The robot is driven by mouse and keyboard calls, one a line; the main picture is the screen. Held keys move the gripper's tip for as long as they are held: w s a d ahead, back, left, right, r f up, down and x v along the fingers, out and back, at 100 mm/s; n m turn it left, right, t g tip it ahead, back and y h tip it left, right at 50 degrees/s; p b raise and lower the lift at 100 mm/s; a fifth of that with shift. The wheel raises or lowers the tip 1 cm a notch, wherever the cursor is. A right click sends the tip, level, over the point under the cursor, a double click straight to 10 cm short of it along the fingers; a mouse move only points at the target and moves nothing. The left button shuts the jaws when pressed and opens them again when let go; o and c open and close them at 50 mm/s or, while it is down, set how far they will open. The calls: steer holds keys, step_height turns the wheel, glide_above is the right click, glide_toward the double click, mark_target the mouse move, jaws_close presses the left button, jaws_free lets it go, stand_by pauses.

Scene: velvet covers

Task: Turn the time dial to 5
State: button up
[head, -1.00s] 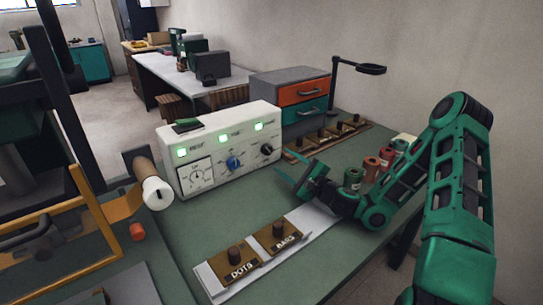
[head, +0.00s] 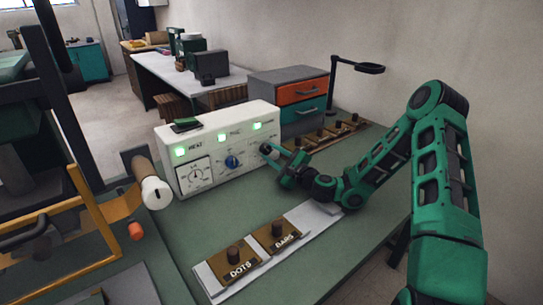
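A white control box (head: 220,150) stands on the green bench, with several lit green windows along its top. Its front has a round gauge (head: 196,174) at left and a blue knob (head: 232,162) in the middle. The small lettering is too blurred to tell which dial is the time dial or what the numbers are. My gripper (head: 271,158) is at the right end of the box's front, over the place of the black knob, which it hides. I cannot tell whether the fingers touch or hold that knob.
Brown blocks marked DOTS (head: 238,264) and BARS (head: 279,238) lie on a pale strip in front. A grey drawer unit (head: 290,95) stands behind the box. A white-ended roller (head: 156,192) is at left.

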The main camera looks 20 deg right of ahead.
steer(key=shift+c, duration=0.6)
steer(key=shift+n, duration=0.5)
steer(key=o, duration=1)
steer(key=shift+o, duration=0.2)
steer(key=v, duration=1)
steer(key=shift+s+f, duration=0.1)
steer(key=shift+s+d, duration=0.15)
steer(key=shift+s, duration=0.1)
